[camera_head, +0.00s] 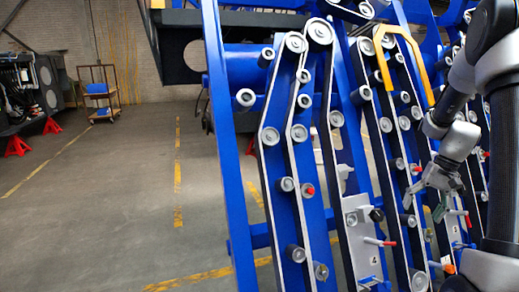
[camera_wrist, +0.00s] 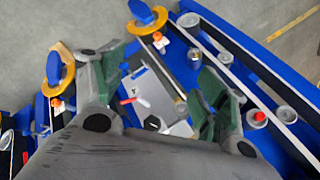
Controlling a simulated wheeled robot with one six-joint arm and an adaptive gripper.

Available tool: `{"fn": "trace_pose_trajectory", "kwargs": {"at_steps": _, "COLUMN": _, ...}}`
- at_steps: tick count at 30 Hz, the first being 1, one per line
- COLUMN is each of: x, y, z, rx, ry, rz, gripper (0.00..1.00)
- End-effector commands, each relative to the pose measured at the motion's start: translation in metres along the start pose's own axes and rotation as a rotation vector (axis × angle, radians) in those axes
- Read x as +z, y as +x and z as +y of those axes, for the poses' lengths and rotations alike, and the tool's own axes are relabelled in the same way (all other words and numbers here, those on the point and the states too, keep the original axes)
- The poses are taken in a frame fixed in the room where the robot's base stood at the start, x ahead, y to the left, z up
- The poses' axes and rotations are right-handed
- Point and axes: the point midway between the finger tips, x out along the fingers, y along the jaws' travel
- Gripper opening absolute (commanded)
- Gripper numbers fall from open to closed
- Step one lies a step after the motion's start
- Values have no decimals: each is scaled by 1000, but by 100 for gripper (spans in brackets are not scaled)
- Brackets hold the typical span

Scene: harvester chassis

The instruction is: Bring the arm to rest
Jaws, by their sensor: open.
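My gripper (camera_head: 424,206) hangs from my dark and grey arm (camera_head: 462,130) at the right of the head view, in front of the blue harvester chassis (camera_head: 222,130). In the wrist view my gripper (camera_wrist: 160,85) shows two green-padded fingers spread apart with nothing between them. Whether the fingertips touch the chassis is not clear.
Several rollers and belts run along the chassis bars. A yellow curved handle (camera_head: 384,55) stands at the upper right, close to my arm. A wheeled cart (camera_head: 98,95) and red stands (camera_head: 17,146) are at the far left. The floor (camera_head: 110,215) at left is clear.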

Motion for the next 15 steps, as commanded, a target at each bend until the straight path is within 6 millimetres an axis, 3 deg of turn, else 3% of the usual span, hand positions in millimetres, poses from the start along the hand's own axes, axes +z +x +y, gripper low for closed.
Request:
{"fn": "trace_pose_trajectory", "kwargs": {"at_steps": 1, "x": 27, "y": -18, "z": -9, "rx": 31, "ry": -20, "rz": 14, "gripper": 73}}
{"fn": "trace_pose_trajectory", "kwargs": {"at_steps": 6, "x": 110, "y": -58, "z": -26, "rx": 127, "ry": -87, "rz": 69, "gripper": 73}}
{"fn": "trace_pose_trajectory", "kwargs": {"at_steps": 15, "x": 236, "y": -90, "z": -33, "rx": 232, "ry": -277, "rz": 229, "gripper": 73}}
